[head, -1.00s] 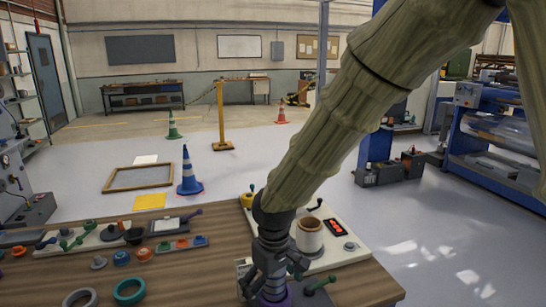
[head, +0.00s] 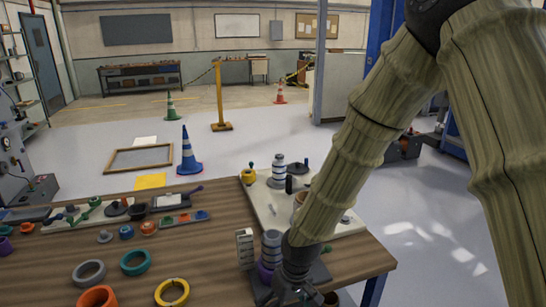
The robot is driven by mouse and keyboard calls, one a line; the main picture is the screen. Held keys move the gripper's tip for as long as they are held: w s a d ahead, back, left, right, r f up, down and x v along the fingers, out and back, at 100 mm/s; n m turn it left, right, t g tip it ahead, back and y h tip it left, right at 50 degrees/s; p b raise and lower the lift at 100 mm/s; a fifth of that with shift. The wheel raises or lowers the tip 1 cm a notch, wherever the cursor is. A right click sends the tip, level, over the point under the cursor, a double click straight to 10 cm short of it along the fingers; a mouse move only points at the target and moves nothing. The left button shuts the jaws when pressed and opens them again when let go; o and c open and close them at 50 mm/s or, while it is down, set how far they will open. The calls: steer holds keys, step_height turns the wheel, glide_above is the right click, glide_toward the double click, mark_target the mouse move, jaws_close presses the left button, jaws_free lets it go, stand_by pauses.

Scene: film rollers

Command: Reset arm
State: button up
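My gripper (head: 291,297) is at the bottom of the head view, low over the front right part of the wooden table (head: 215,262). It points down and its fingertips are cut off or hidden at the lower edge, so I cannot tell whether it is open or holds anything. My arm comes down from the upper right and covers part of the pale board (head: 262,208). A grey and purple roller-like piece (head: 271,250) stands just left of the gripper; I cannot tell whether they touch.
A white slotted block (head: 245,248) stands left of the grey piece. Yellow (head: 172,292), orange (head: 97,297), teal (head: 135,262) and grey (head: 89,272) rings lie on the table's left. A striped post (head: 279,170) stands on the pale board. Blue cone (head: 188,155) and open floor lie beyond.

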steer(key=s+d+f+m, duration=0.2)
steer(key=s+d+f, duration=0.25)
steer(key=f, duration=0.35)
steer(key=s+d+f+m, duration=0.1)
steer(key=s+d+f, duration=0.2)
steer(key=s+f, duration=0.45)
steer(key=s+d+f+m+h, duration=0.1)
steer(key=s+d+f+m, duration=0.1)
steer(key=s+d+f, duration=0.9)
steer(key=s+d, duration=0.1)
steer(key=s, duration=0.2)
steer(key=shift+s+d+m+h, duration=0.2)
steer(key=shift+m+h, duration=0.1)
steer(key=shift+m, duration=0.1)
